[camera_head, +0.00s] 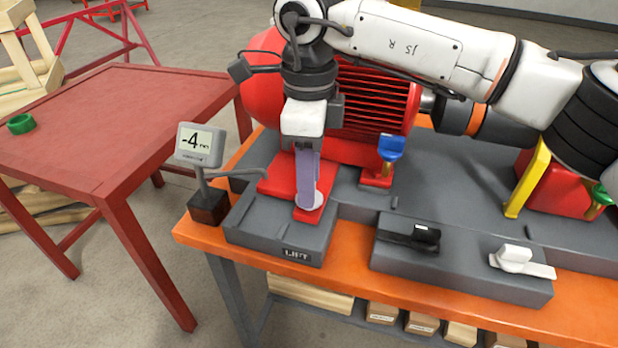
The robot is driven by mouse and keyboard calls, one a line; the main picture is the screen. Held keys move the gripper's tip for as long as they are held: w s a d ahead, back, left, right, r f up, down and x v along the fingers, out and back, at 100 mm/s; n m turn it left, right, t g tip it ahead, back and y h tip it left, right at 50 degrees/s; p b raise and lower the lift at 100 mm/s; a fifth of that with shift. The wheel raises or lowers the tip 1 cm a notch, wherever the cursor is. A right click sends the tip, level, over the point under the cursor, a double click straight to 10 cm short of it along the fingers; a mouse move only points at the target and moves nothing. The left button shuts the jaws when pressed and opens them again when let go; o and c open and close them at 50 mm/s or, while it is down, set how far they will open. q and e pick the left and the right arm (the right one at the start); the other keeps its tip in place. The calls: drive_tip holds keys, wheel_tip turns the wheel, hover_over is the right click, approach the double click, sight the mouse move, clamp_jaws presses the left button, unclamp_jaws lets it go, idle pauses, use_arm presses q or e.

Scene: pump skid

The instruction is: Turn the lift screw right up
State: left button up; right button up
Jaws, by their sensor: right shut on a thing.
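My right gripper (308,193) comes down from the white arm onto the grey block labelled LIFT (262,235). It is shut on the lift screw, whose pale round part (314,204) shows at the fingertips, above a red foot plate. The fingers hide most of the screw. A small gauge (199,144) left of the block reads -4 mm. My left gripper is out of view.
A red motor (372,108) with cooling fins stands close behind the gripper. A blue-topped screw (390,147) stands to its right. A black handle (410,237) and a white handle (520,260) sit on a grey block in front. A red table (100,125) is at left.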

drive_tip(key=m, duration=0.4)
drive_tip(key=shift+m+b, duration=0.3)
drive_tip(key=shift+b, duration=0.05)
drive_tip(key=shift+r+m, duration=0.1)
drive_tip(key=shift+m, duration=1.5)
drive_tip(key=shift+b, duration=0.3)
drive_tip(key=o, duration=1)
drive_tip(key=shift+o, duration=0.2)
wheel_tip(320, 180, up, 10)
drive_tip(key=shift+r+p, duration=0.15)
drive_tip(key=shift+p, duration=0.15)
